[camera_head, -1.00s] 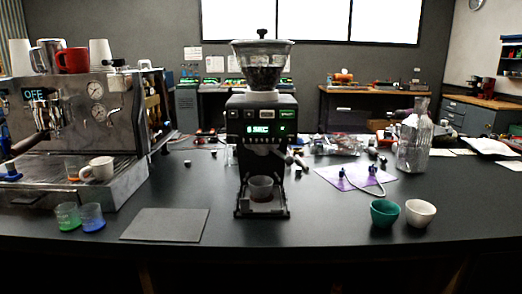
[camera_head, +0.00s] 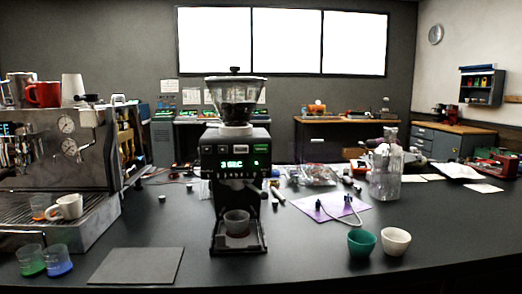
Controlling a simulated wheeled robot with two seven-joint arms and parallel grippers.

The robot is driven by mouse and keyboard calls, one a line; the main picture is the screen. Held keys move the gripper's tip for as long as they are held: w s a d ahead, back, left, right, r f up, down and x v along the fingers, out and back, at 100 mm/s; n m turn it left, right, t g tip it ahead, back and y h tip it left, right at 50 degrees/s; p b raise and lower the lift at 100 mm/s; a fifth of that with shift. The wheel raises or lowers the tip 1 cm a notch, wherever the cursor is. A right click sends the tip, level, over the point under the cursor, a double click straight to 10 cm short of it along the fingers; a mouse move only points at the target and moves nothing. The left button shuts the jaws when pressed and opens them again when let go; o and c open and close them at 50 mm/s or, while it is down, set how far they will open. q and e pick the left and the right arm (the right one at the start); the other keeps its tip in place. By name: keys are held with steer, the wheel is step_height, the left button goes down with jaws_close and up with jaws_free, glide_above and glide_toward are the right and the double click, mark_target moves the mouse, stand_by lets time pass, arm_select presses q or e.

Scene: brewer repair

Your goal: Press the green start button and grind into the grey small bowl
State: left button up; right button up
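The black coffee grinder (camera_head: 235,165) stands on the dark counter, with a clear hopper of beans (camera_head: 236,98) on top. Its front display (camera_head: 232,163) is lit green and seems to read "3 SEC". A small green-lit spot that may be the start button (camera_head: 257,162) is right of the display. The grey small bowl (camera_head: 237,222) sits on the grinder's base under the outlet. Its contents cannot be made out. Neither of my grippers shows in the head view.
A grey mat (camera_head: 136,266) lies left of the grinder. An espresso machine (camera_head: 60,170) and two small glasses (camera_head: 44,262) are at far left.

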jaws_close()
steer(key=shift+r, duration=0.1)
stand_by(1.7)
